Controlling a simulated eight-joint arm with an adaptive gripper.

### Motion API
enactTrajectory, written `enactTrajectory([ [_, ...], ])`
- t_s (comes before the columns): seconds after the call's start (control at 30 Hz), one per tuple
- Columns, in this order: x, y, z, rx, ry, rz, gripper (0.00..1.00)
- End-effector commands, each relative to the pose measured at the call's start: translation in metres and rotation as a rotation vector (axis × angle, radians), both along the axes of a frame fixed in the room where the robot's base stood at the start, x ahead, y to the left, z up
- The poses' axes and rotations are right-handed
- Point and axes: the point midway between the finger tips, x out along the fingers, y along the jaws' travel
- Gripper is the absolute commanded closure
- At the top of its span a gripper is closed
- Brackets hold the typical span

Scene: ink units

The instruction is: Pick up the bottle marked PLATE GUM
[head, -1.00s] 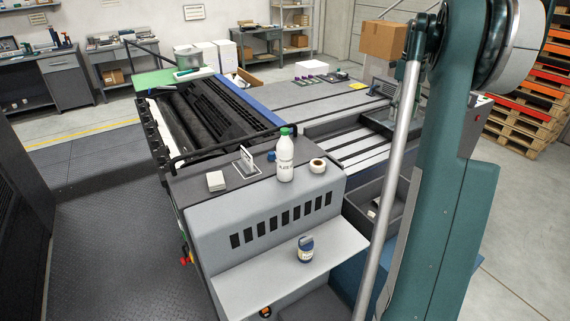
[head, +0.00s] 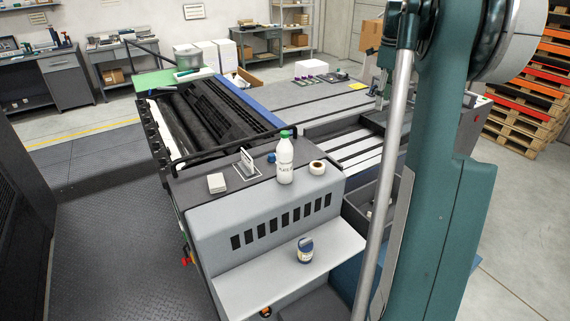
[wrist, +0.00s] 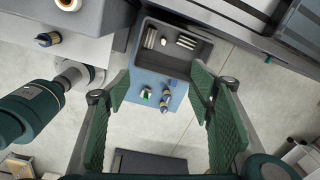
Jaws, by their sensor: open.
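A white bottle with a green cap (head: 285,160) stands upright on the grey machine top in the head view. Its label seems to begin with PLATE; the rest is too small to read. In the wrist view my gripper (wrist: 161,86) is open and empty, its green fingers wide apart. Between and beyond them, a small container with green and white on top (wrist: 146,95) and a second dark-and-tan one (wrist: 165,102) stand on a blue surface (wrist: 150,80). Their labels cannot be read. I cannot make out my gripper clearly in the head view.
A blue-lidded jar (head: 305,250) stands on the lower ledge. A grey bin (wrist: 180,45) holds loose items. Bare floor (wrist: 265,110) lies to the right.

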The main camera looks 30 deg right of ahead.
Motion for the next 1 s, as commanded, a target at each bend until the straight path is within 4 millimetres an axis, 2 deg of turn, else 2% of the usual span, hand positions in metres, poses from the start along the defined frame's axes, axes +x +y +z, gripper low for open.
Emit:
enactTrajectory([
  [0.17,0.024,0.048,0.004,-0.038,0.005,0.208,0.46],
  [0.5,0.065,0.166,0.005,-0.144,0.036,0.75,0.46],
  [0.77,0.078,0.257,0.004,-0.232,0.076,1.163,0.46],
  [0.9,0.079,0.305,0.004,-0.282,0.104,1.382,0.46],
  [1.0,0.077,0.334,0.003,-0.314,0.124,1.519,0.46],
])
